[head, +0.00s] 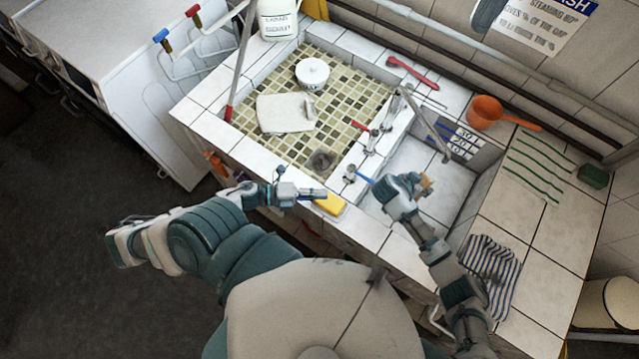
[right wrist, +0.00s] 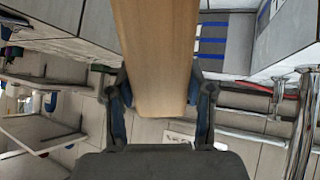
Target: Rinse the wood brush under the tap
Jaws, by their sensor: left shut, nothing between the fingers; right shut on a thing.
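The wood brush (right wrist: 155,50) fills the upper middle of the right wrist view as a plain wooden block between the fingers. In the head view a small tan part of it (head: 427,183) shows at my right gripper (head: 420,187); its bristles cannot be made out. My right gripper is shut on it, over the near part of the right basin. The metal tap (head: 425,125) has its spout end above this basin, a little beyond and to the right of the brush. My left gripper (head: 322,194) is shut and empty, beside a yellow sponge (head: 331,205) on the front ledge.
The right basin (head: 440,204) has a depth scale on its wall. The left basin (head: 345,98) holds a white board (head: 284,113) and a lidded white pot (head: 312,73). An orange scoop (head: 484,111), striped cloth (head: 491,275) and green-lined cloth (head: 538,165) lie on the right ledges.

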